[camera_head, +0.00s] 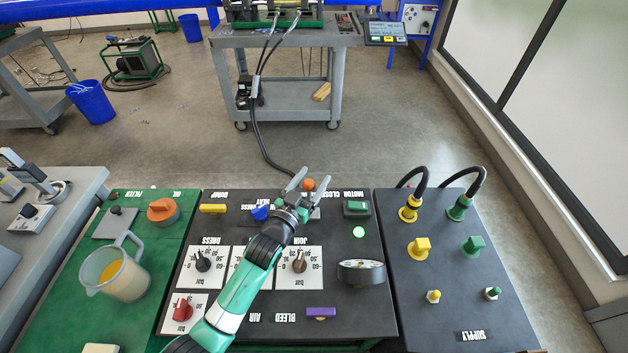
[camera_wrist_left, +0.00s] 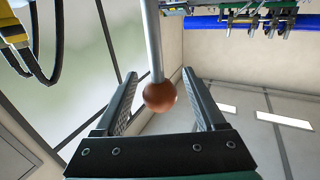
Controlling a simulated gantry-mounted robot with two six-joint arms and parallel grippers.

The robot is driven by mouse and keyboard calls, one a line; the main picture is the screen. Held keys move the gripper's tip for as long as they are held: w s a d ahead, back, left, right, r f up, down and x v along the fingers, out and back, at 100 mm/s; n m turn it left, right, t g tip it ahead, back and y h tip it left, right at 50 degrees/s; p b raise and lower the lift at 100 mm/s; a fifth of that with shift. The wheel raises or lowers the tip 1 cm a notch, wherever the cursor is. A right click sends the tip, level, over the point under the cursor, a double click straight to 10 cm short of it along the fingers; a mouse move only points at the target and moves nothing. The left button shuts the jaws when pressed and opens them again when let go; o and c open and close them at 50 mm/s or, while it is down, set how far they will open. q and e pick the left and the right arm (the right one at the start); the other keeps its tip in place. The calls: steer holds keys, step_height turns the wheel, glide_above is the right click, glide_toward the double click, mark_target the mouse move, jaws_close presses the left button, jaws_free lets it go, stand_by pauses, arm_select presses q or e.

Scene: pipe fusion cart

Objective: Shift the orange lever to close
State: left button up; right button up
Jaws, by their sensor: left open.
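The orange lever ends in a round orange knob (camera_head: 308,184) near the back edge of the black control panel, beside the "CLOSE" lettering. My left gripper (camera_head: 309,183) is open, with its fingers on either side of the knob. In the left wrist view the orange-brown knob (camera_wrist_left: 160,96) on its grey rod sits between the two fingers (camera_wrist_left: 163,98), nearer the middle, with visible gaps on both sides. No contact shows. The lever's base is largely hidden behind the gripper. My right gripper is not in view.
Close by are a blue lever (camera_head: 260,212), a yellow handle (camera_head: 212,208) and the motor switch (camera_head: 356,208) with a lit green lamp (camera_head: 358,232). Dials, a gauge (camera_head: 361,272) and a purple handle (camera_head: 321,312) lie nearer. A jug (camera_head: 118,275) stands at left.

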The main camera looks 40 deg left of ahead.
arm_select(q)
steer(key=shift+w+a, duration=0.15)
steer(key=shift+w, duration=0.35)
jaws_close()
stand_by(1.1)
